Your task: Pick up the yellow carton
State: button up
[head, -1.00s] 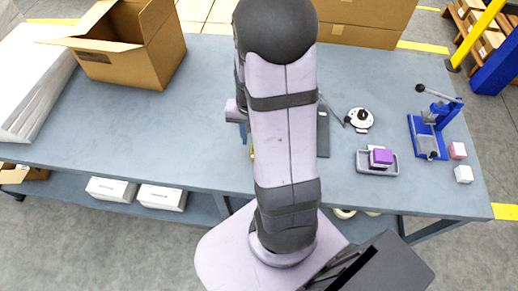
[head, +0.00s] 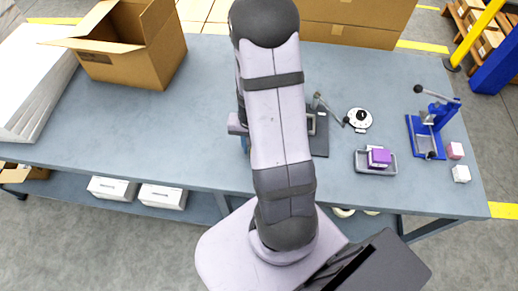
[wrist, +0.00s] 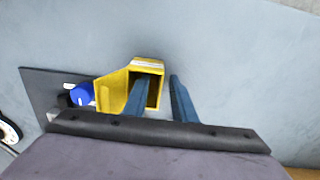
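The yellow carton (wrist: 112,88) shows in the wrist view, with an open dark mouth facing my gripper and a pale strip along its top edge. My gripper (wrist: 159,80) is open, with two blue fingers apart. The left finger overlaps the carton's open mouth; I cannot tell whether it is inside or only in front. The right finger is to the right of the carton, with a small gap showing. In the head view my arm hides the carton and most of the gripper.
A dark plate (wrist: 45,92) with a blue knob (wrist: 81,95) is beside the carton. A white dial (head: 359,119), a grey tray (head: 362,168) with a purple-topped block and a blue press (head: 436,120) stand to the right. A large open box (head: 130,50) stands at back left.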

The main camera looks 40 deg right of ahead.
grip_shut()
jog(key=shift+r, duration=0.2)
